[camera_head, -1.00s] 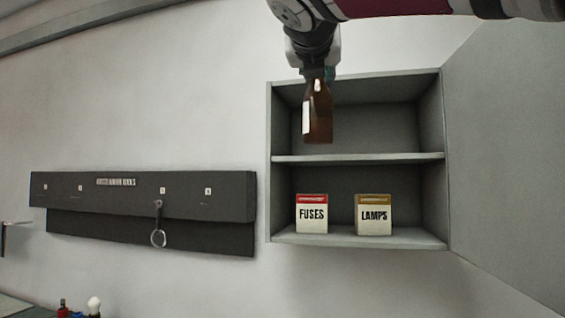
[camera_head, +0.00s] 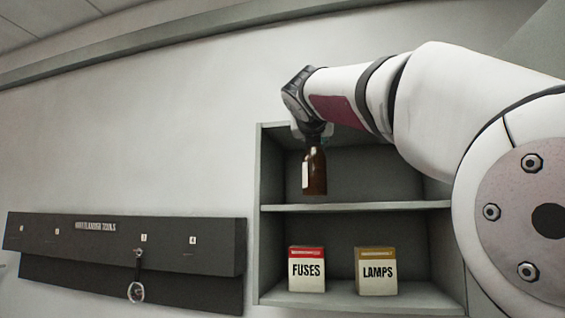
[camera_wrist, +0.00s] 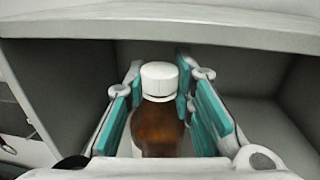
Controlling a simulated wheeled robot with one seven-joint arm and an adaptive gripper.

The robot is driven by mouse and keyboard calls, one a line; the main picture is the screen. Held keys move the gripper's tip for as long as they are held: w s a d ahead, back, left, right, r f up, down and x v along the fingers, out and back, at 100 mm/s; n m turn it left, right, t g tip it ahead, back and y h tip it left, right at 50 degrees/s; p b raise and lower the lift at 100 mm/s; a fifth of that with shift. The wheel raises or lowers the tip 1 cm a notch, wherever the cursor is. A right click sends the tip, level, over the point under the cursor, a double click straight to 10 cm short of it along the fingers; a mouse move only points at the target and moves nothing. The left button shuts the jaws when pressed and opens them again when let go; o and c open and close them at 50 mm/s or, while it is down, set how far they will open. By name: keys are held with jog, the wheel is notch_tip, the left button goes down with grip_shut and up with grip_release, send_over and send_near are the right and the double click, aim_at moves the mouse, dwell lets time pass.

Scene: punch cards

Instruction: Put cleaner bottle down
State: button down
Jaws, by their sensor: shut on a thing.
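The cleaner bottle (camera_head: 315,172) is brown with a pale label and hangs upright from my gripper (camera_head: 313,133) at the upper compartment of the grey cabinet (camera_head: 355,207). Its base shows a little above the middle shelf's front edge in the head view; I cannot tell how deep inside it is. In the wrist view the bottle (camera_wrist: 158,130) has a white cap and stands between the teal finger pads of my gripper (camera_wrist: 160,85). The gripper is shut on the bottle near its top. The cabinet walls (camera_wrist: 60,75) show on both sides.
A red-topped FUSES box (camera_head: 307,271) and a tan-topped LAMPS box (camera_head: 377,272) stand in the lower compartment. A dark rail (camera_head: 125,245) with a hanging ring (camera_head: 136,292) is on the wall at left. The upper shelf looks clear around the bottle.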

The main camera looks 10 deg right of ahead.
jog(key=f+p+x, duration=0.1)
jog(key=p+x, duration=0.1)
jog(key=x, duration=0.5)
jog(key=shift+w+f, duration=0.25)
jog(key=shift+w, duration=0.05)
dwell(0.4)
jog(key=shift+d+f+p, duration=0.15)
jog(key=shift+p, duration=0.15)
jog(key=c, duration=1.4)
grip_release()
jog(key=shift+o, duration=0.2)
jog(key=b+v, duration=0.2)
jog(key=v, duration=1)
